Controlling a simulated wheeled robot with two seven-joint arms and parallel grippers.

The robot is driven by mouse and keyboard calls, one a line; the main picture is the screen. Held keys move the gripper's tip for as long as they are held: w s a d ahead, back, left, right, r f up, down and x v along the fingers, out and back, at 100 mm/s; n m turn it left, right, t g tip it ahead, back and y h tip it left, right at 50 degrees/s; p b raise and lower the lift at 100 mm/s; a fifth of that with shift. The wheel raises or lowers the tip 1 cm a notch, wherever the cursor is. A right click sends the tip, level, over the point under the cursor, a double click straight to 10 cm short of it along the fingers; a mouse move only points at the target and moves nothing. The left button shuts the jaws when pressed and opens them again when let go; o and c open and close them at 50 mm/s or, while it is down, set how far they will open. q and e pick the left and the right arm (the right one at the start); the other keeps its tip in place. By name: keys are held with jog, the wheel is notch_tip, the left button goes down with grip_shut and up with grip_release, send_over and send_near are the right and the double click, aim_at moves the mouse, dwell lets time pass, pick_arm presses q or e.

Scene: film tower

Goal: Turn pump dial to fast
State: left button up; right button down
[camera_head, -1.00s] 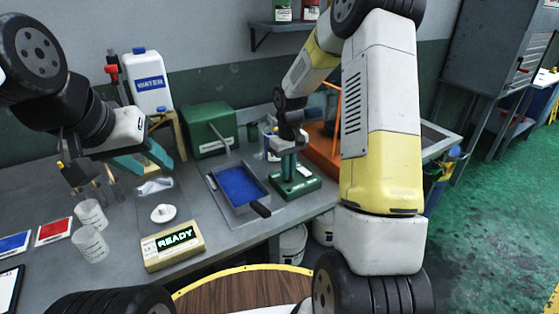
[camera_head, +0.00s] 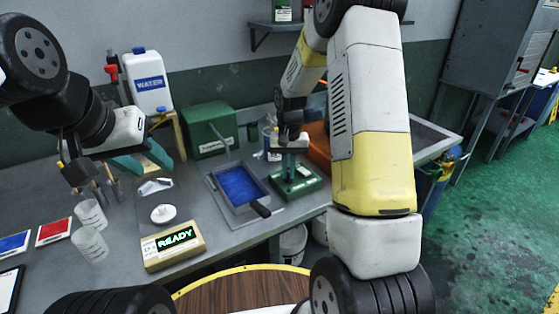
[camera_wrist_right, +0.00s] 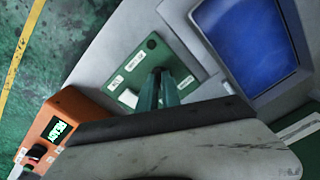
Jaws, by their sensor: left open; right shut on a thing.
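The green pump box (camera_head: 296,182) stands on the bench right of the blue tray. In the right wrist view its green top (camera_wrist_right: 137,66) carries several small white labels, too small to read. My right gripper (camera_head: 289,174) points down onto this box, its teal fingers shut on the dial. The fingers also show in the right wrist view (camera_wrist_right: 158,80). The dial is hidden between and under the fingers, so I cannot tell its setting. My left gripper (camera_head: 143,161) is open and empty, above the bench at the left.
A tray with blue liquid (camera_head: 239,187) is close left of the box. An orange unit (camera_wrist_right: 56,128) with a lit display stands on its other side. A READY display box (camera_head: 173,246), beakers (camera_head: 90,229) and a water jug (camera_head: 149,82) are further left.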

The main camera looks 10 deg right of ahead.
dwell(0.3)
jog(key=c, duration=1.5)
grip_release()
jog(key=shift+c, duration=0.2)
jog(key=shift+r, duration=0.1)
notch_tip(320, 180, up, 8)
jog(key=shift+f, duration=0.2)
jog(key=s+a+r+n+t+y, duration=0.1)
jog(key=s+r+t, duration=0.2)
jog(key=s+r, duration=0.5)
jog(key=s+a+r+n+t+y, duration=0.1)
jog(key=s+r+t, duration=0.2)
jog(key=s+r, duration=0.5)
jog(key=s, duration=0.9)
jog(key=shift+r+n, duration=0.2)
jog(key=shift+n, duration=0.2)
